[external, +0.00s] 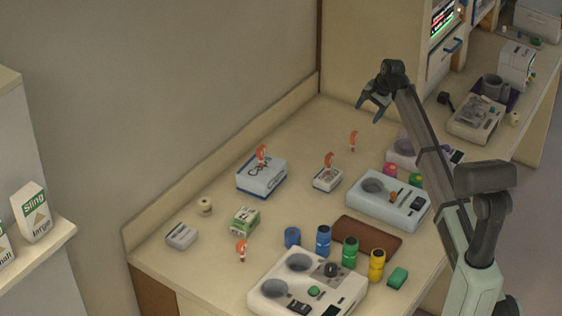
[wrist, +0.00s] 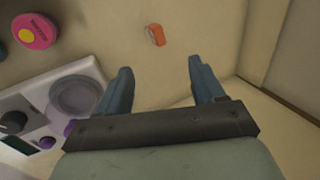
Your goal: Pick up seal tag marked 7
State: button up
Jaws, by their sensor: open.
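Several small orange seal tags show in the external view. One tag (external: 353,141) stands alone on the worktop, below and left of my gripper. Others are on the blue-and-white box (external: 262,155), at the small white box (external: 328,161) and by the green box (external: 241,249). I cannot read a number on any of them. My gripper (external: 371,112) is open and empty, raised above the back right of the worktop. In the wrist view, an orange tag (wrist: 155,35) lies ahead of the open fingers (wrist: 160,66), apart from them.
A white device with a round dish (external: 375,185) stands right of the middle, another (external: 268,296) at the front. Blue, green and yellow canisters (external: 350,252) stand near a brown mat (external: 372,232). In the wrist view, a pink disc (wrist: 34,30) is at left. Worktop around the lone tag is clear.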

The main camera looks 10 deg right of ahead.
aim_at(354, 132)
jog(key=a+f+m, duration=0.1)
jog(key=f+m, duration=0.1)
jog(key=m, duration=0.3)
jog(key=w+a+f+m, duration=0.1)
jog(key=f+m, duration=0.2)
jog(key=m, duration=0.3)
jog(key=a+f+m, duration=0.1)
jog(key=f+m, duration=0.2)
jog(key=m, duration=0.2)
jog(key=shift+w+a+m+y, duration=0.1)
jog(key=shift+w+m+y, duration=0.2)
jog(key=shift+x, duration=2.55)
jog(key=shift+w, duration=0.15)
jog(key=c, duration=1)
